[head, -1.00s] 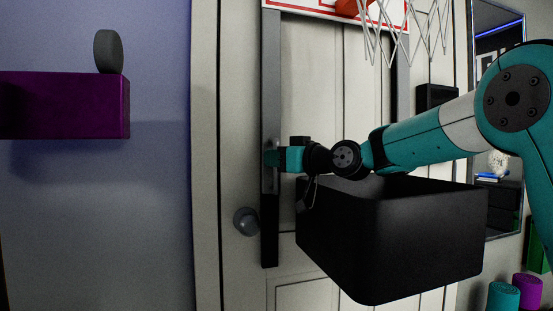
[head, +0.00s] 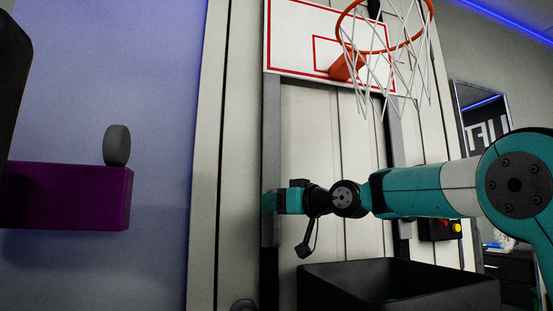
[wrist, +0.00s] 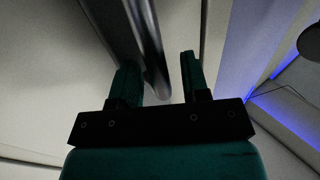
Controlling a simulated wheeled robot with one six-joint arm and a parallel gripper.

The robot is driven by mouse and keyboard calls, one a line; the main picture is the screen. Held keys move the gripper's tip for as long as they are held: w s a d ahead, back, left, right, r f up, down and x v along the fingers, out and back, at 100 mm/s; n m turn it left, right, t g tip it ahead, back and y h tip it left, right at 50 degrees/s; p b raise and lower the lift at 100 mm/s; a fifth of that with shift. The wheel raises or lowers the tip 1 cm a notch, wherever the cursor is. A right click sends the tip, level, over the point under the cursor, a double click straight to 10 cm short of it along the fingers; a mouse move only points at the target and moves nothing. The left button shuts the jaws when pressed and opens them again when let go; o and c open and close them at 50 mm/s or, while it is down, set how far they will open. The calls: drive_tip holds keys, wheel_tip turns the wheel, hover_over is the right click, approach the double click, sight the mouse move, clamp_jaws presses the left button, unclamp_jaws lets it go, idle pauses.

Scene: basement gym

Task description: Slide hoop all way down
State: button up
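The hoop has an orange rim (head: 385,50) with a white net and a white backboard (head: 300,40) with red lines. It sits high on grey vertical rails (head: 270,110) against a pale panelled door. My gripper (head: 268,202) is at the left rail, well below the backboard. In the wrist view my gripper (wrist: 160,78) is open. A shiny metal bar (wrist: 147,45) reaches down between its fingers, closer to the left finger. I cannot tell whether the finger touches it. The gripper's contact with the rail is hidden in the head view.
An open black bin (head: 400,275) stands below my arm. A purple shelf (head: 70,195) with a dark round disc (head: 117,145) juts from the left wall. A doorknob (head: 243,304) shows at the bottom.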

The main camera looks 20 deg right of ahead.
sight(276, 158)
wheel_tip(276, 158, up, 10)
drive_tip(key=shift+r+p, duration=0.15)
drive_tip(key=shift+p, duration=1.1)
drive_tip(key=b+v, duration=0.5)
drive_tip(key=v, duration=1.5)
idle(0.5)
